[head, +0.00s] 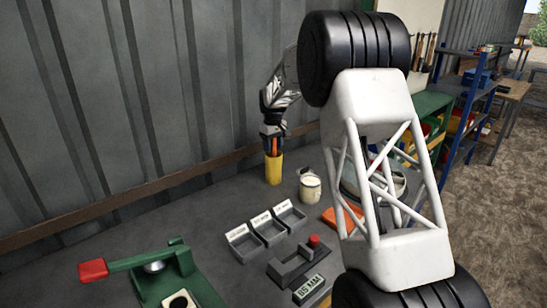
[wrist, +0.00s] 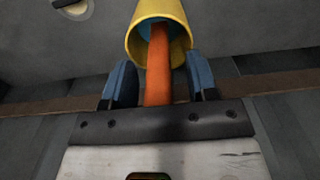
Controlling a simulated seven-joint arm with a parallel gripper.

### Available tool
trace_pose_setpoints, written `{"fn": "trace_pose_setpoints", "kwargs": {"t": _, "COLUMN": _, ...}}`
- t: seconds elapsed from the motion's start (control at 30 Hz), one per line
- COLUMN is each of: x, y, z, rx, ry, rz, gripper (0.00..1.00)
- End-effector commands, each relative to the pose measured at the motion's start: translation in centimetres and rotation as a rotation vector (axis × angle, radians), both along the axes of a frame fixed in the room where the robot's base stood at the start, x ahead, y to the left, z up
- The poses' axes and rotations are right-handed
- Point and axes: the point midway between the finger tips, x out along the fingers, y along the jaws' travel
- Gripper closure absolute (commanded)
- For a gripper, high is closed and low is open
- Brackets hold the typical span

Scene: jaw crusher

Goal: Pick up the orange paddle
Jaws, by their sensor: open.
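The orange paddle (wrist: 158,72) stands in a yellow cup (wrist: 175,20), seen in the wrist view as a long orange strip running out of the cup's mouth. My gripper (wrist: 161,80) is open, with one blue finger on each side of the strip and a gap showing on both sides. In the head view my gripper (head: 272,138) points down just above the yellow cup (head: 274,170) near the wall. Little of the paddle shows there between the fingers, and its lower end is hidden in the cup.
A white mug (head: 310,188) stands right of the cup. Small grey labelled trays (head: 267,230) and a dark block with a red knob (head: 314,241) lie nearer. A green press with a red handle (head: 93,270) is at front left. The corrugated wall (head: 130,90) rises close behind.

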Motion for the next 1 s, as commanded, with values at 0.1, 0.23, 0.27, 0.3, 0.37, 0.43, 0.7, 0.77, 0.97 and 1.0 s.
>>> {"fn": "trace_pose_setpoints", "kwargs": {"t": 0.1, "x": 0.00, "y": 0.00, "z": 0.01, "rx": 0.000, "ry": 0.000, "rz": 0.000, "gripper": 0.47}}
{"fn": "trace_pose_setpoints", "kwargs": {"t": 0.23, "x": -0.01, "y": -0.01, "z": 0.00, "rx": 0.000, "ry": 0.000, "rz": 0.000, "gripper": 0.47}}
{"fn": "trace_pose_setpoints", "kwargs": {"t": 0.27, "x": -0.01, "y": -0.01, "z": 0.00, "rx": 0.000, "ry": 0.000, "rz": 0.000, "gripper": 0.47}}
{"fn": "trace_pose_setpoints", "kwargs": {"t": 0.3, "x": -0.01, "y": -0.01, "z": 0.00, "rx": 0.000, "ry": 0.000, "rz": 0.000, "gripper": 0.47}}
{"fn": "trace_pose_setpoints", "kwargs": {"t": 0.37, "x": -0.01, "y": -0.01, "z": 0.00, "rx": 0.000, "ry": 0.000, "rz": 0.000, "gripper": 0.47}}
{"fn": "trace_pose_setpoints", "kwargs": {"t": 0.43, "x": -0.01, "y": 0.00, "z": 0.00, "rx": 0.000, "ry": 0.000, "rz": 0.000, "gripper": 0.51}}
{"fn": "trace_pose_setpoints", "kwargs": {"t": 0.7, "x": -0.01, "y": 0.00, "z": 0.00, "rx": -0.001, "ry": 0.001, "rz": 0.000, "gripper": 0.93}}
{"fn": "trace_pose_setpoints", "kwargs": {"t": 0.77, "x": -0.01, "y": 0.00, "z": 0.00, "rx": -0.001, "ry": 0.001, "rz": 0.000, "gripper": 1.00}}
{"fn": "trace_pose_setpoints", "kwargs": {"t": 0.97, "x": -0.01, "y": -0.01, "z": 0.02, "rx": 0.000, "ry": 0.000, "rz": 0.000, "gripper": 1.00}}
{"fn": "trace_pose_setpoints", "kwargs": {"t": 1.0, "x": -0.01, "y": -0.01, "z": 0.05, "rx": 0.000, "ry": 0.000, "rz": 0.000, "gripper": 1.00}}
